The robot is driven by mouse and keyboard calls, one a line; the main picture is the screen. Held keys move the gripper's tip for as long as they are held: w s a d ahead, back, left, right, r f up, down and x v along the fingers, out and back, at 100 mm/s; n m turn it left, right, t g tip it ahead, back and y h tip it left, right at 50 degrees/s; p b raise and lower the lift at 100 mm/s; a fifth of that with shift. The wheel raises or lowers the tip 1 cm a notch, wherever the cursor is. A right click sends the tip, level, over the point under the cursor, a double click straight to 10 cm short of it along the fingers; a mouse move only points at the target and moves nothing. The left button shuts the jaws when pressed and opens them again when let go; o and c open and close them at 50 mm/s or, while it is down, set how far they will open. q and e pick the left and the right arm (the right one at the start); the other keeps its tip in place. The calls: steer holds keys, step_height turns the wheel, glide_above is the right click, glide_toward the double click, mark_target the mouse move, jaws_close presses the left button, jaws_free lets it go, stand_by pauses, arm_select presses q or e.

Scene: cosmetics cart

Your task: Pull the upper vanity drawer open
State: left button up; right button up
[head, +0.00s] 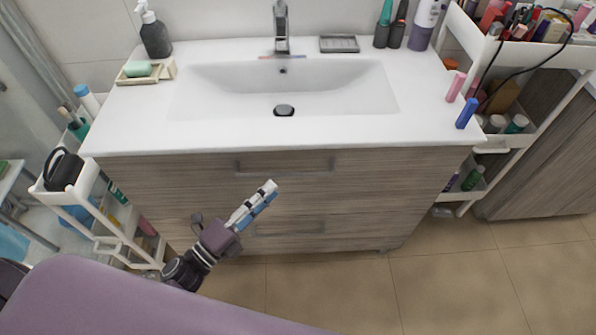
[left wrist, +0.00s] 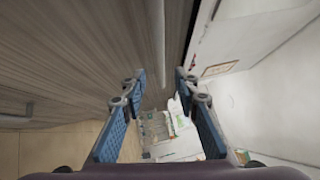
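The vanity has wood-grain fronts under a white sink top. The upper drawer (head: 390,170) looks closed, its front flush with the cabinet. Its long bar handle (head: 284,164) runs across the upper front; in the left wrist view, a pale bar (left wrist: 157,40) that looks like this handle lies ahead, between the fingertip lines. My left gripper (head: 268,190) is in front of the drawers, just below the upper handle. It is open and empty in the left wrist view (left wrist: 159,82), with blue pads apart. Contact with the handle cannot be told. My right gripper is not in view.
The lower drawer handle (head: 288,228) is below my gripper. A white cart (head: 92,215) stands left of the vanity, a white shelf rack (head: 530,135) right. The floor (head: 450,280) in front is clear.

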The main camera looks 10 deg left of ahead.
mark_target(288, 173)
arm_select(q)
steer(key=p+x, duration=0.1)
steer(key=x, duration=0.6)
steer(key=shift+w+d, duration=0.1)
steer(key=shift+w, duration=0.2)
jaws_close()
